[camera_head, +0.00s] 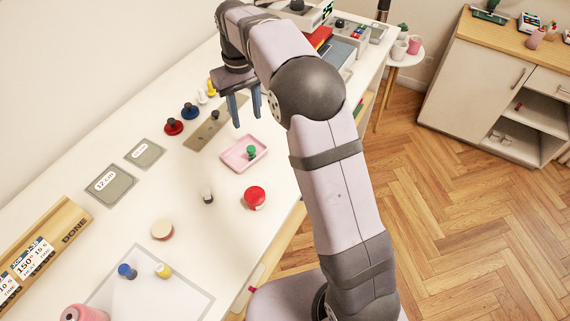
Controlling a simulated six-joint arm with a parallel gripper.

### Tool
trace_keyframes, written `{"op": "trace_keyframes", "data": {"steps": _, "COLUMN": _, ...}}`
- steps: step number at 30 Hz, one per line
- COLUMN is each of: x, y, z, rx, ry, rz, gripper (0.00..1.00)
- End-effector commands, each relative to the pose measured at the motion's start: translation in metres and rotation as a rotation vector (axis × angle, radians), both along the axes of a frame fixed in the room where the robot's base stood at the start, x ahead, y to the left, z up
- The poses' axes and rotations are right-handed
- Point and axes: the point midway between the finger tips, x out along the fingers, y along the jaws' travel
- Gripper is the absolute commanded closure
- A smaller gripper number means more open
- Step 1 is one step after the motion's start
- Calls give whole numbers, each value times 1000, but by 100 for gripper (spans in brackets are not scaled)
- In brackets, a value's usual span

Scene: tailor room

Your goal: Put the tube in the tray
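The pink tray (232,162) lies near the middle of the white table. A small green piece with a dark part (251,153) stands inside it. My gripper (247,120) is above and behind the tray, pointing down, with its two blue-grey fingers apart and nothing seen between them. I cannot tell for sure which thing is the tube. Small upright pieces on the table include a dark and white one (208,197) in front of the tray, a blue one (127,271) and a yellow one (162,270) on a white sheet (150,297).
A red round thing (255,196) and a pale disc (162,230) lie near the tray. Red (173,127) and blue (189,111) knobbed pieces stand behind. Grey labelled plates (110,186) and a wooden "DONE" board (45,250) lie left. My arm covers the table's right edge.

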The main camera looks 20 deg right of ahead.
Motion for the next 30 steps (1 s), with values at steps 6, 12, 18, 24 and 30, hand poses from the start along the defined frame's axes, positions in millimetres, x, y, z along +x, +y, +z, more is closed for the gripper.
{"op": "trace_keyframes", "data": {"steps": 6, "x": -21, "y": -12, "z": -2, "rx": 0, "ry": 1, "rz": -33, "gripper": 60}}
{"op": "trace_keyframes", "data": {"steps": 12, "x": -70, "y": -35, "z": -12, "rx": -1, "ry": 0, "rz": -101, "gripper": 60}}
{"op": "trace_keyframes", "data": {"steps": 18, "x": -139, "y": -57, "z": -31, "rx": 0, "ry": -3, "rz": -180, "gripper": 60}}
{"op": "trace_keyframes", "data": {"steps": 24, "x": -211, "y": -72, "z": -56, "rx": 0, "ry": -3, "rz": -253, "gripper": 60}}
{"op": "trace_keyframes", "data": {"steps": 30, "x": -262, "y": -79, "z": -75, "rx": 0, "ry": -2, "rz": -299, "gripper": 60}}
